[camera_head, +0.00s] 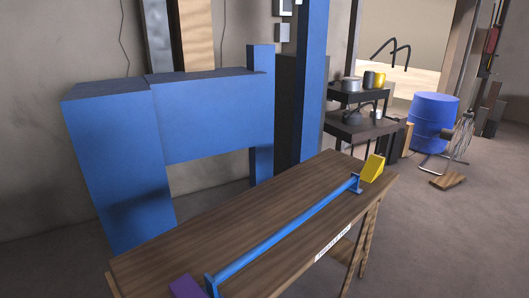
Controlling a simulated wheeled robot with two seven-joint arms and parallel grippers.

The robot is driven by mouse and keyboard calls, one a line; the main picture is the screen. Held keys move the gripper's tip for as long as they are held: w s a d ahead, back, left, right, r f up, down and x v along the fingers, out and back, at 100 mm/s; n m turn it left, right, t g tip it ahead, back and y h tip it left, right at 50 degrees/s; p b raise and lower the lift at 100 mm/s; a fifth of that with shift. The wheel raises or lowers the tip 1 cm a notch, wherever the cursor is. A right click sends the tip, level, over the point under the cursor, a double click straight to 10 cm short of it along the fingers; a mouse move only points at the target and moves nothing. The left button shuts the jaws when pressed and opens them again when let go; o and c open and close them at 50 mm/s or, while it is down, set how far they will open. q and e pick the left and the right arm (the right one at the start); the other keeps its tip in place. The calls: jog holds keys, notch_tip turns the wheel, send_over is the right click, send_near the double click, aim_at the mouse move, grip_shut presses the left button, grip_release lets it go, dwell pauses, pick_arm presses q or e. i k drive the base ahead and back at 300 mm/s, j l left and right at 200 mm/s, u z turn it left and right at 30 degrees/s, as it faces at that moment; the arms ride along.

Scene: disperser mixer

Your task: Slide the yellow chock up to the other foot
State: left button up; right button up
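The yellow chock (372,168) is a wedge-shaped block at the far right end of the wooden table. It is close to the far foot (356,184) of a long blue bar (285,232); I cannot tell whether it touches that foot. The bar runs diagonally along the table. Its near foot (211,285) is at the bottom, with a purple block (185,288) just to its left, partly cut off by the picture's lower edge. Neither of my grippers is in view.
The wooden table (240,220) has a clear top on the bar's far side and a white label (333,243) on its front edge. A large blue machine frame (215,115) stands behind it. A dark shelf cart (358,128) and a blue barrel (433,120) stand beyond.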

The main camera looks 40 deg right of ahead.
aim_at(374, 166)
jog(key=z, duration=2.05)
